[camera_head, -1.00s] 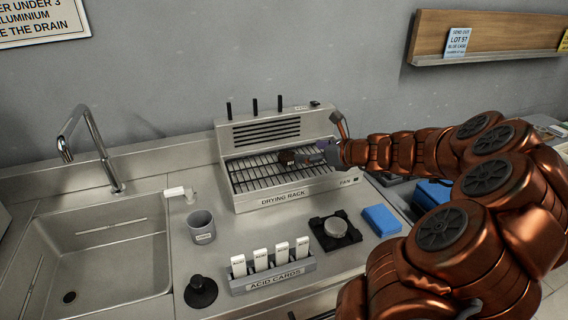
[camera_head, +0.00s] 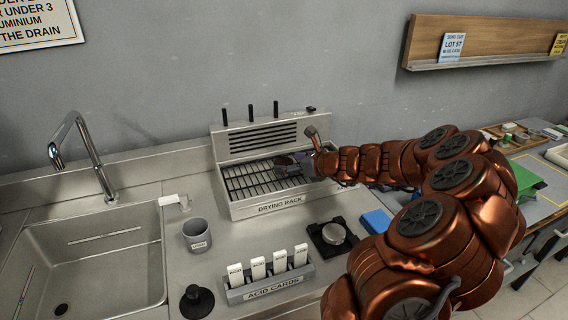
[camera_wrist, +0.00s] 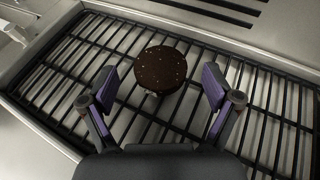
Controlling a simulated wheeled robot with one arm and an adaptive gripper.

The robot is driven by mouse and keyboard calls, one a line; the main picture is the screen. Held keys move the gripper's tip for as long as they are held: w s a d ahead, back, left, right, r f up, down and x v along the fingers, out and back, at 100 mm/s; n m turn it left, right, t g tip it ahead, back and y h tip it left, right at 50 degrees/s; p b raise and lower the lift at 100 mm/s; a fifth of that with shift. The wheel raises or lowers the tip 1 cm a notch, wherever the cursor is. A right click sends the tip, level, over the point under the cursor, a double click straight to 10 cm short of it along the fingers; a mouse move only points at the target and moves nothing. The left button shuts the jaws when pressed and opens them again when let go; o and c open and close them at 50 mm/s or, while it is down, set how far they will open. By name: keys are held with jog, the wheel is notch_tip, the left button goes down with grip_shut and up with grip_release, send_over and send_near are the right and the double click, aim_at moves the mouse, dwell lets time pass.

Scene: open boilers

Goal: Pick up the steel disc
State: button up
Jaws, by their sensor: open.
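A round dark brown disc with pale specks (camera_wrist: 160,70) lies on the wire grid of the drying rack (camera_wrist: 60,75) in the wrist view. My gripper (camera_wrist: 160,92) is open, with one finger to the left and one to the right of the disc's near half. No finger clearly touches it. In the head view my gripper (camera_head: 284,168) is over the drying rack (camera_head: 280,205) and mostly hides the dark disc. A shiny silver disc (camera_head: 334,233) sits on a black stand (camera_head: 327,246) in front of the rack. The pictures do not settle which disc is the steel one.
A grey cup (camera_head: 197,236), an acid card holder (camera_head: 268,288) and a black knobbed object (camera_head: 196,301) stand on the counter. A sink (camera_head: 90,260) is at the left. A blue block (camera_head: 376,220) lies right of the black stand. The rack's raised back stands behind my gripper.

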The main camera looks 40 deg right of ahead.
jog(key=shift+w+a+f, duration=0.1)
jog(key=shift+w+f, duration=0.05)
jog(key=shift+w, duration=0.35)
jog(key=c, duration=1.3)
